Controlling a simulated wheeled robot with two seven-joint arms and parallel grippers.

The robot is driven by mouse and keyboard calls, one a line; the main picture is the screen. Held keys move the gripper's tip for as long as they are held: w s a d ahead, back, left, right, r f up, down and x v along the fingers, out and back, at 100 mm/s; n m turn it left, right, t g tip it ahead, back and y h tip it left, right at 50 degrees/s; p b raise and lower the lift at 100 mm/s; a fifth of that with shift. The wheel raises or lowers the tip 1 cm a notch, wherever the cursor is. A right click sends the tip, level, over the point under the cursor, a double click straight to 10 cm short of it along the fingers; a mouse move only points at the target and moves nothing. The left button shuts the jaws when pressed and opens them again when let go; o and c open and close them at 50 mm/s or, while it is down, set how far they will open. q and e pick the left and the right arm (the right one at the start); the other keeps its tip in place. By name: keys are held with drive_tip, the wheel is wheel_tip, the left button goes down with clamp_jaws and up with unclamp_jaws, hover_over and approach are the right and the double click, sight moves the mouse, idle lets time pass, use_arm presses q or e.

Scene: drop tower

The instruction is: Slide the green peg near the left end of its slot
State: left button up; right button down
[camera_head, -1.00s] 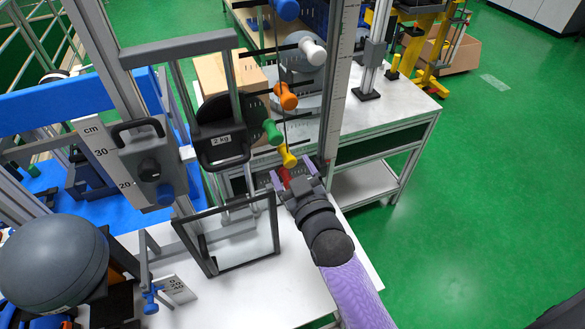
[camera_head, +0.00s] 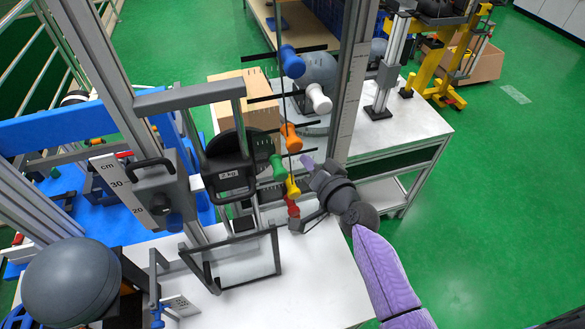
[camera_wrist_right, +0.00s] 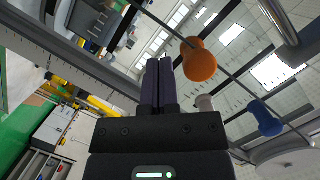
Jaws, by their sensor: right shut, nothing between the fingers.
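The green peg (camera_head: 278,168) sticks out of the drop tower, between the orange peg (camera_head: 292,138) above and the yellow peg (camera_head: 292,188) below. Its slot is too hard to make out to judge the peg's place along it. My right gripper (camera_head: 309,162) is shut and empty, just right of the green and yellow pegs. A gap shows between it and the green peg. The shut purple fingers show in the right wrist view (camera_wrist_right: 159,85), with the orange peg (camera_wrist_right: 199,62) close by on the right. I do not see the green peg there. My left gripper is out of view.
The red peg (camera_head: 293,208) sits lowest; white (camera_head: 319,98) and blue (camera_head: 292,62) pegs are higher. A ruled upright (camera_head: 349,90) stands right of the pegs. The 2 kg weight (camera_head: 228,170) hangs to the left. A framed pane (camera_head: 240,271) stands on the table.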

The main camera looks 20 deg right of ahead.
sight(278, 168)
drive_tip(key=a+f, duration=0.1)
drive_tip(key=w+a+f+b, duration=0.1)
drive_tip(key=a+f, duration=0.1)
drive_tip(key=shift+w+a+f, duration=0.1)
drive_tip(key=shift+w+a, duration=0.05)
drive_tip(key=shift+w, duration=0.25)
